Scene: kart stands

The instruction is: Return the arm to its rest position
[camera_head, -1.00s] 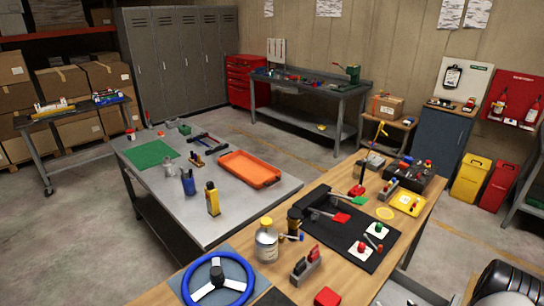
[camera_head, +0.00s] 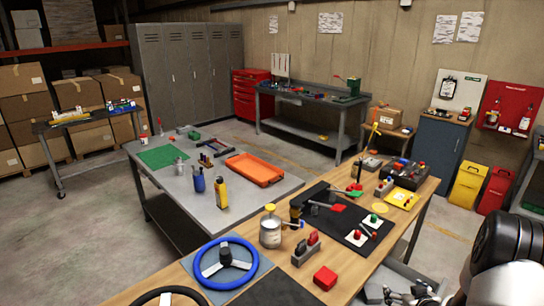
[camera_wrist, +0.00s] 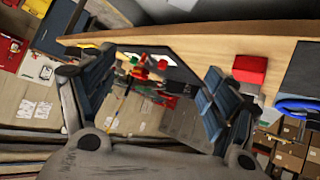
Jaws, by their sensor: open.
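My gripper (camera_wrist: 158,68) is open in the wrist view, with its dark-padded fingers wide apart at left and right. Nothing is held between them. The wooden bench (camera_wrist: 210,47) shows beyond the fingers, apparently upside down, with a red block (camera_wrist: 250,70) beside the right finger. Part of the blue steering wheel (camera_wrist: 292,104) shows at the right edge. In the head view, dark and pale parts that look like my arm fill the lower right corner, beside the wooden bench (camera_head: 160,285). I cannot make out the fingers clearly there.
The wooden bench carries a blue steering wheel (camera_head: 225,263), a red block (camera_head: 325,278), a metal can (camera_head: 271,232) and a black mat (camera_head: 330,226). A grey table (camera_head: 245,203) with an orange tray (camera_head: 254,169) stands behind. Open floor (camera_head: 75,240) lies at left.

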